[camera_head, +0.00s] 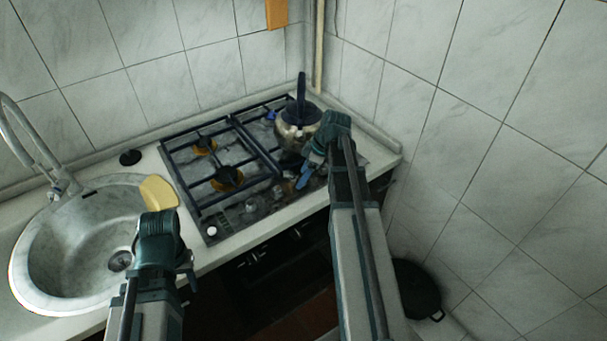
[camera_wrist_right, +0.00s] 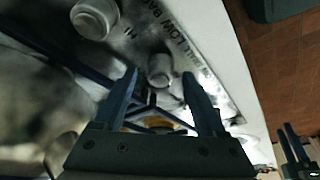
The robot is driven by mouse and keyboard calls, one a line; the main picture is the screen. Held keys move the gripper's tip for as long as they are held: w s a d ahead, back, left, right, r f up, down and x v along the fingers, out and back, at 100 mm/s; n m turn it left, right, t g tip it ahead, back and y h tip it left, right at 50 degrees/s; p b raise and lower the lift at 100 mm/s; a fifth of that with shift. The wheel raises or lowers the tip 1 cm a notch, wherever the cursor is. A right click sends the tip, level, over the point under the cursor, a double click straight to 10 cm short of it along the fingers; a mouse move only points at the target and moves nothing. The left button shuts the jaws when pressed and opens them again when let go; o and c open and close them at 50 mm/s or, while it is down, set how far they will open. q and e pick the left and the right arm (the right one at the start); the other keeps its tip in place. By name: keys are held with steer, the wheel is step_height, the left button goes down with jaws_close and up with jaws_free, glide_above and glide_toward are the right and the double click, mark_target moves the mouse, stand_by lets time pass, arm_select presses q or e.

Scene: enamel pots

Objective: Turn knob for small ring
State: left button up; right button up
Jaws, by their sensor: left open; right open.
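The gas stove (camera_head: 222,212) has dark grates and a row of pale knobs along its front panel. A white knob (camera_head: 212,230) sits at the panel's left end. My right gripper (camera_head: 306,172) is open over the right front of the stove, by the kettle. In the right wrist view a knob (camera_wrist_right: 159,70) shows between the tips of my open right fingers, with no clear grip on it. A second knob (camera_wrist_right: 95,18) is further up and left, beside printed lettering. My left gripper (camera_head: 165,240) is open in front of the sink and touches nothing visible.
A metal kettle (camera_head: 298,125) with a dark handle stands on the right of the stove, close to my right gripper. The round sink (camera_head: 85,240) with a yellow item (camera_head: 159,192) on its rim is at left. A dark pot (camera_head: 417,287) is low at the right.

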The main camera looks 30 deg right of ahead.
steer(key=p+v, duration=1.2)
steer(key=v, duration=0.1)
steer(key=shift+s+r, duration=0.15)
steer(key=shift+r, duration=0.1)
steer(key=shift+d, duration=0.1)
steer(key=s+a+f+m+g+h, duration=0.1)
steer(key=a, duration=0.8)
steer(key=s+a+f+m+g, duration=0.1)
steer(key=s+a, duration=0.1)
steer(key=a, duration=0.8)
steer(key=s+a+f+m+h+b, duration=0.1)
steer(key=s+a+m, duration=0.1)
steer(key=s+a, duration=0.3)
steer(key=s+a+m+g+h+b, duration=0.1)
steer(key=s+a, duration=0.4)
steer(key=a, duration=0.6)
steer(key=shift+f+m+h, duration=0.4)
steer(key=shift+m+h, duration=0.2)
steer(key=shift+h, duration=0.2)
jaws_close()
